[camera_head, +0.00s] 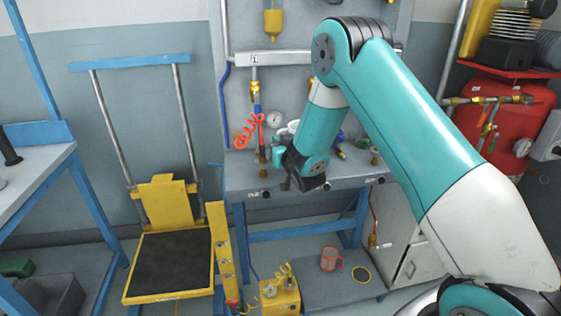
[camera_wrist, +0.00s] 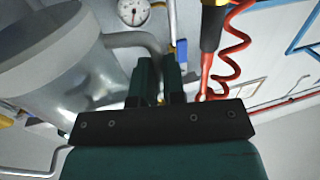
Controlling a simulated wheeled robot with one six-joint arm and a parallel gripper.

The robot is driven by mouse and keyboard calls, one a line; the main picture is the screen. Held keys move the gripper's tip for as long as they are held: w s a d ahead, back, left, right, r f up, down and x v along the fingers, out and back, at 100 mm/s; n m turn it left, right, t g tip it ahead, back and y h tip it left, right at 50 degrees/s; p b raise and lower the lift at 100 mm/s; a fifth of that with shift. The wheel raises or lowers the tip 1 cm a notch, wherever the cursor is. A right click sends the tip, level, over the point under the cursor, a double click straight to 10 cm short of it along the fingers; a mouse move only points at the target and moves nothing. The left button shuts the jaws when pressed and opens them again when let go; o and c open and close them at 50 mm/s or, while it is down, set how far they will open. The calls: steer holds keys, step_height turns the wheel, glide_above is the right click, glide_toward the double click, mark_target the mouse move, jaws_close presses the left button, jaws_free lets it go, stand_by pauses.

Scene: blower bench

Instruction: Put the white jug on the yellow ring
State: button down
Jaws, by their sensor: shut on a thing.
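The white jug (camera_wrist: 75,70) fills the left of the wrist view, pale and glossy, tilted in that picture. Its handle (camera_wrist: 135,40) runs between the two fingers of my gripper (camera_wrist: 158,68), which is shut on it. In the head view my gripper (camera_head: 281,154) is at the back bench, and only a small white part of the jug (camera_head: 293,125) shows past my arm; the rest is hidden. The yellow ring (camera_head: 353,269) lies around a dark disc on the low grey platform, well below and to the right of my gripper.
A grey mug with red rim and handle (camera_head: 329,260) stands just left of the ring. A yellow box with a coiled hose (camera_head: 281,297) is beside the platform. A gauge (camera_head: 273,119) and red coil (camera_head: 246,130) are behind the bench top (camera_head: 240,172). A cabinet (camera_head: 405,250) stands right.

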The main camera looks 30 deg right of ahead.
steer(key=shift+f+b, duration=1.4)
steer(key=shift+f, duration=1.2)
steer(key=shift+f, duration=0.1)
steer(key=shift+f, duration=0.15)
steer(key=c, duration=1.5)
jaws_free()
